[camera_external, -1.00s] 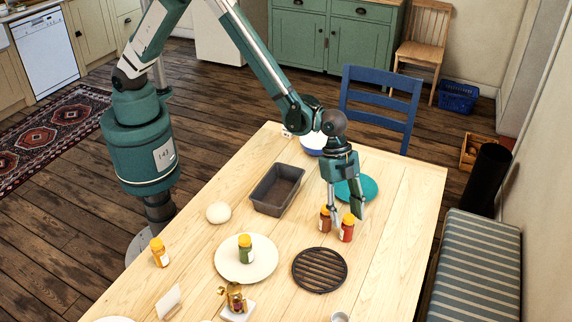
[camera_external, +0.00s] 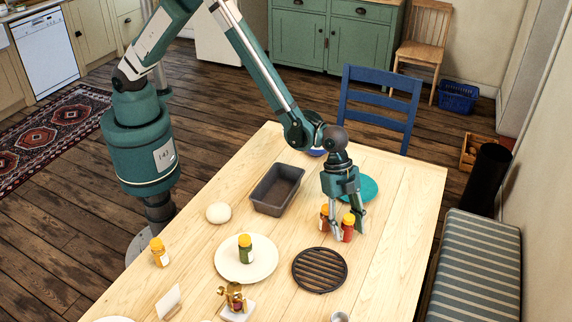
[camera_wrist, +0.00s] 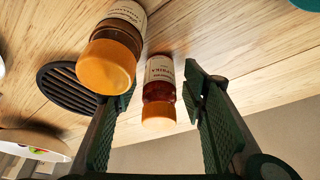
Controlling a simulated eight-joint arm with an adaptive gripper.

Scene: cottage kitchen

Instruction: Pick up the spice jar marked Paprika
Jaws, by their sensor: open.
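The Paprika jar, red with an orange lid, stands on the table in the external view (camera_external: 348,229). In the wrist view the jar (camera_wrist: 159,92) shows its label, which appears to read Paprika. My gripper (camera_external: 349,232) is open and low around this jar, one finger on each side. In the wrist view the jar lies between the two fingers, with gaps visible. A brownish jar with an orange lid (camera_external: 324,219) stands close beside it. In the wrist view this second jar (camera_wrist: 112,48) is just outside the left finger; its label is not clearly legible.
A round black trivet (camera_external: 320,270) lies in front of the jars, and a teal plate (camera_external: 367,187) behind. A dark loaf tin (camera_external: 261,201) is to the left. A white plate (camera_external: 228,270) holds a green jar (camera_external: 246,249). The table's right side is clear.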

